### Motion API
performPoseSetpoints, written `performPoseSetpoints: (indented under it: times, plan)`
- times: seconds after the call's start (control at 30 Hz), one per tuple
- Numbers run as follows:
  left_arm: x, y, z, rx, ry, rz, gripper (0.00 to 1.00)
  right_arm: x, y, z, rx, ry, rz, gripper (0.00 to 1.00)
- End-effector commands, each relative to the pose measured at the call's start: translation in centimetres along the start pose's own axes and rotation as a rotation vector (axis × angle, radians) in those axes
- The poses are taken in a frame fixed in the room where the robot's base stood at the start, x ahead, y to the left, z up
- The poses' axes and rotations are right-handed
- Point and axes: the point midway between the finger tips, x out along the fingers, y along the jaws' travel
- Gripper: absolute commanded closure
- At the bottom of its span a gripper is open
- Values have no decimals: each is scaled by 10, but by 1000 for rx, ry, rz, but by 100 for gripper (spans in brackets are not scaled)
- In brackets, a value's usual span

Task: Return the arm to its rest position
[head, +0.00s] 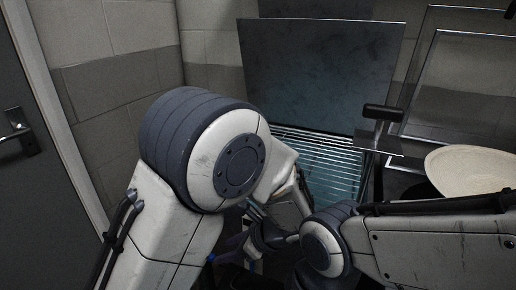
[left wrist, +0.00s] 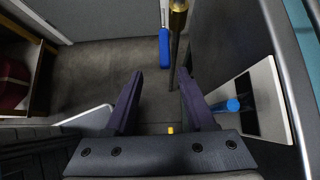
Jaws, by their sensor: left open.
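My left arm comes in from the left in the head view, its large white and grey joint filling the centre left. My left gripper (head: 232,247) is low in the picture, partly hidden behind the arm. In the left wrist view the left gripper (left wrist: 160,80) has its two dark fingers spread apart with nothing between them, above a grey floor (left wrist: 105,70). My right arm enters from the right in the head view, bent low near the left one. Its gripper cannot be made out.
A dark metal panel (head: 315,75) stands behind a slatted rack (head: 320,160). A cream rounded thing (head: 470,168) is at the right, near a black handle (head: 383,112). A door (head: 25,190) is at the left.

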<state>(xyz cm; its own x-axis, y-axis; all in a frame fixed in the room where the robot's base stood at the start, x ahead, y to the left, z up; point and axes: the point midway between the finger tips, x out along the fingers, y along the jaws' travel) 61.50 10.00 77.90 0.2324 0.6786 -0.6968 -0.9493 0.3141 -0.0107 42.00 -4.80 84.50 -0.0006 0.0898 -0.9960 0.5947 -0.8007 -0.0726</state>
Motion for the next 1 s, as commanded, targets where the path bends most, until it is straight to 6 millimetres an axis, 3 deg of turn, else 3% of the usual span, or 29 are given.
performPoseSetpoints:
  times: [0.17,0.3,0.5,0.73,0.8,1.0]
  plan:
    - [-29,43,4,-270,173,75,45,0,0,0,0,0,0,45]
    - [-61,92,-3,-587,378,196,45,0,0,0,0,0,0,45]
    - [-96,137,-16,-910,593,361,45,0,0,0,0,0,0,45]
    - [-128,169,-28,-1181,784,540,45,0,0,0,0,0,0,45]
    - [-144,168,-12,-1181,778,544,45,-24,-2,-1,0,-1,0,45]
    - [-174,167,19,-1176,775,541,45,-67,-5,-4,0,0,0,45]
